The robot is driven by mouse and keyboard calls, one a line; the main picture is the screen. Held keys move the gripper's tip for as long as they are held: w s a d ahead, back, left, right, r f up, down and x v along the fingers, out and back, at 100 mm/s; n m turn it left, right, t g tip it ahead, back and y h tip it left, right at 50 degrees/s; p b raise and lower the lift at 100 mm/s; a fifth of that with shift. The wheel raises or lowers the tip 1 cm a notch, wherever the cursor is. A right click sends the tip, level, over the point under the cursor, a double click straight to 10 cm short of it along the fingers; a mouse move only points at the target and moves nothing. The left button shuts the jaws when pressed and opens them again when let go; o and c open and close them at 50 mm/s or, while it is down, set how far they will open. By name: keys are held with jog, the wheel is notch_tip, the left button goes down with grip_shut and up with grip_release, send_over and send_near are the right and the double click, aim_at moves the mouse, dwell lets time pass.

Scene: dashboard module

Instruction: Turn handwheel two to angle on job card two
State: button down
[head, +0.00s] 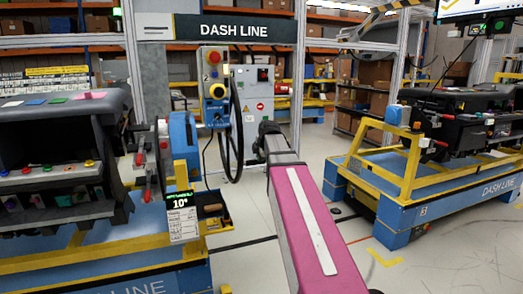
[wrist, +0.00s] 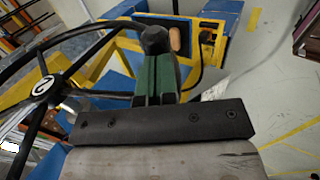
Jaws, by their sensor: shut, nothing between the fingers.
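Handwheel two (wrist: 43,88) is a black spoked wheel with a white "2" on its hub, at the left of the wrist view. In the head view the handwheel (head: 239,128) shows nearly edge-on beside the grey control post. My gripper (wrist: 155,45) is shut and empty, its dark-tipped green fingers at the wheel's right side. I cannot tell whether they touch the rim. In the head view my gripper (head: 266,128) is just right of the wheel. A card with a display (head: 182,215) reads 10° on the left stand; its number is too small to read.
A blue and yellow stand (head: 110,255) with a dashboard (head: 60,150) is at the left. A second stand (head: 420,205) is at the right.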

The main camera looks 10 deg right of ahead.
aim_at(260, 163)
jog(key=shift+s+f+x, duration=0.15)
jog(key=shift+s+x, duration=0.05)
jog(key=shift+x, duration=0.85)
jog(key=shift+s+f+x, duration=0.1)
jog(key=shift+s+x, duration=0.1)
jog(key=shift+x, duration=0.85)
jog(key=shift+s+r, duration=0.1)
